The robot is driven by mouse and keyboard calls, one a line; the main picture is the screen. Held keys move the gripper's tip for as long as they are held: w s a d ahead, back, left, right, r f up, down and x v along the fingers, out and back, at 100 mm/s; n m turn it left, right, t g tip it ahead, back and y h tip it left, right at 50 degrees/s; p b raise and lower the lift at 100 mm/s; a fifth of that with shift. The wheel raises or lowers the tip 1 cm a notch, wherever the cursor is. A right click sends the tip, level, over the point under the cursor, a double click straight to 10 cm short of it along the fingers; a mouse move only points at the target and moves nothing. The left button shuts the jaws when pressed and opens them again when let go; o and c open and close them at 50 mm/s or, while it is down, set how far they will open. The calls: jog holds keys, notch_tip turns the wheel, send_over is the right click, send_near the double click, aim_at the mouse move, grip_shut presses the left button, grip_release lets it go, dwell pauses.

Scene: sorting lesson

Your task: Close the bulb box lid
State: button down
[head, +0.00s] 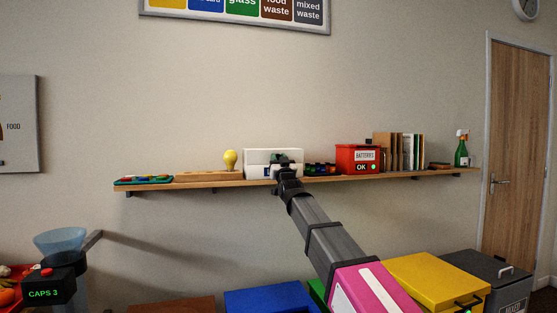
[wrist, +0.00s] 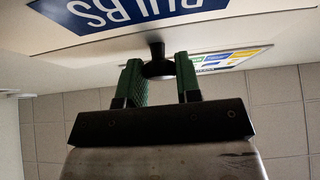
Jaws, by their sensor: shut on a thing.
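The white bulb box (head: 257,172) stands on the wall shelf, with a white panel, seemingly its lid (head: 262,154), showing above its front. The arm hides part of the front and its blue label. My gripper (head: 284,163) is at the box's front. In the wrist view, my gripper (wrist: 160,70) has its green fingers on either side of a dark round knob (wrist: 157,68), shut on it. The knob sits on a white panel beside the blue label with upside-down lettering (wrist: 120,8). The lid's exact angle is hard to tell.
On the shelf (head: 215,184), a yellow bulb (head: 230,160) on a wooden block stands left of the box. Small dark items (head: 320,169) and a red batteries box (head: 358,158) stand close on the right. Coloured bins (head: 432,275) stand below.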

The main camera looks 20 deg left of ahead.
jog(key=shift+f, duration=0.3)
jog(key=c, duration=0.9)
grip_release()
jog(key=shift+r, duration=0.1)
jog(key=shift+s, duration=0.1)
jog(key=v, duration=1)
jog(key=shift+s+d+f, duration=0.2)
jog(key=shift+s+f, duration=0.05)
jog(key=shift+f, duration=0.05)
